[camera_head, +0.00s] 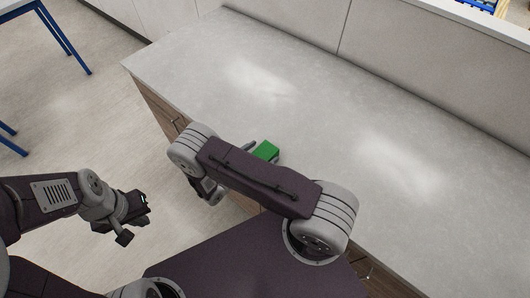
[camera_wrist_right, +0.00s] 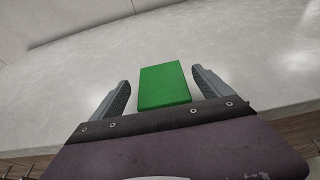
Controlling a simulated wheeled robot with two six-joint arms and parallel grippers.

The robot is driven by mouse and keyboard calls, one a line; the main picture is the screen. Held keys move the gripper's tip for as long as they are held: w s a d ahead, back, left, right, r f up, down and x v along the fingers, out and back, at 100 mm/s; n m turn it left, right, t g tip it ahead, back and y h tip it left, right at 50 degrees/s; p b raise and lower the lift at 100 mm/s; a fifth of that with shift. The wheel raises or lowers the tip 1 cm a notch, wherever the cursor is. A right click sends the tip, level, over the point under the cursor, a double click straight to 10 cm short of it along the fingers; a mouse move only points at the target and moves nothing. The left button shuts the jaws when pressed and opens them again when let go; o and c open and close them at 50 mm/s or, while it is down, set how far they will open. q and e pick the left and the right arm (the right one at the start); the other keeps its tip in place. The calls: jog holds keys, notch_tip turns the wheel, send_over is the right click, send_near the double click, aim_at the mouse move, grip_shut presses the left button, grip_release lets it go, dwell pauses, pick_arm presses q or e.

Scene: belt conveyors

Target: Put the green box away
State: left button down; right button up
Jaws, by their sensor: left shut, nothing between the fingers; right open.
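The green box (camera_head: 266,150) lies on the grey countertop near its front edge, partly hidden by my right arm in the head view. In the right wrist view the green box (camera_wrist_right: 163,85) lies between the two open fingers of my right gripper (camera_wrist_right: 160,92), with a gap on both sides. My right gripper is mostly hidden behind its own arm in the head view. My left gripper (camera_head: 133,213) is shut and empty, off to the left over the floor, well away from the box.
The long grey countertop (camera_head: 330,120) is otherwise clear, with a low pale wall (camera_head: 420,70) along its back. Wooden drawers (camera_head: 160,112) show below its left end. A blue-legged table (camera_head: 65,40) stands on the floor at the far left.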

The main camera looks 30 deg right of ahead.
aim_at(270, 147)
jog(key=d+p, duration=0.2)
jog(key=shift+w+d+f, duration=0.15)
jog(key=shift+w+d, duration=0.05)
jog(key=shift+d, duration=0.1)
jog(key=shift+w+d+f+p, duration=0.35)
jog(key=shift+w+d+f, duration=0.25)
jog(key=shift+d, duration=0.25)
jog(key=shift+w+d+f, duration=0.1)
jog(key=shift+f, duration=0.05)
jog(key=c, duration=1.9)
jog(key=r, duration=0.1)
jog(key=r+b, duration=0.1)
jog(key=r, duration=0.2)
jog(key=shift+s+r+b, duration=0.2)
jog(key=shift+s+b, duration=0.1)
jog(key=shift+b, duration=0.1)
jog(key=shift+s+d+r+b, duration=0.45)
jog(key=shift+s+d+r, duration=0.55)
jog(key=shift+s, duration=0.7)
jog(key=shift+s+d+r+b, duration=0.4)
jog(key=shift+s+d+r, duration=0.15)
jog(key=shift+s+r, duration=0.95)
jog(key=shift+s+d+r+b, duration=0.45)
jog(key=shift+s+d+r, duration=0.4)
jog(key=shift+s, duration=1.05)
